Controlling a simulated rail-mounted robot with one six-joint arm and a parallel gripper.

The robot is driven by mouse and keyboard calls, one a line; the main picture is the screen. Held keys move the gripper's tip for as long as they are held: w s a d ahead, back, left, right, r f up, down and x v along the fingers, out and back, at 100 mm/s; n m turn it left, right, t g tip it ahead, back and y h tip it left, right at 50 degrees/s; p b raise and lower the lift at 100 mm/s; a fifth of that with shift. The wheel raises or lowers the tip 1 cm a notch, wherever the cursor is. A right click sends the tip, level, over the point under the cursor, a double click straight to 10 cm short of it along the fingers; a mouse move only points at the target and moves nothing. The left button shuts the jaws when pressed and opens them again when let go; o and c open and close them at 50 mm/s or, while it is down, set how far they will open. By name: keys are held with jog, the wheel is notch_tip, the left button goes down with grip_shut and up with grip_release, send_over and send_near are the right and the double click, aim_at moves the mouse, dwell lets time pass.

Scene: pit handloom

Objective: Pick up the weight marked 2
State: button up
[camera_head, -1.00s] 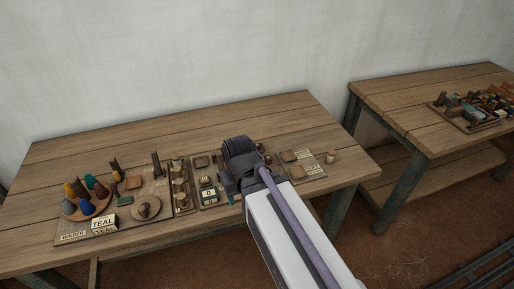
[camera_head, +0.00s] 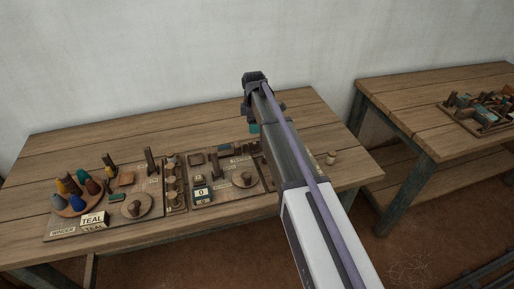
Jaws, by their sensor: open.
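Several small round tan pieces, which look like weights, sit in a narrow dark rack (camera_head: 176,208) left of the table's middle. Their marks are too small to read, so I cannot tell which is the weight marked 2. One round piece (camera_head: 172,184) shows in the middle of the rack. My gripper (camera_head: 254,128) is open, above the back of the table, to the right of the rack and apart from it.
A board with coloured cones (camera_head: 75,188) and a TEAL sign (camera_head: 93,219) lies left of the rack. A scale display reading 0 (camera_head: 201,192) and a round pan (camera_head: 243,178) lie right of it. A small tan cylinder (camera_head: 331,157) stands far right. The table's back is clear.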

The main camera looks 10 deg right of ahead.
aim_at(254, 143)
notch_tip(254, 143, down, 10)
jog(key=b, duration=0.8)
jog(key=shift+r, duration=0.35)
jog(key=shift+c, duration=0.2)
jog(key=c, duration=1)
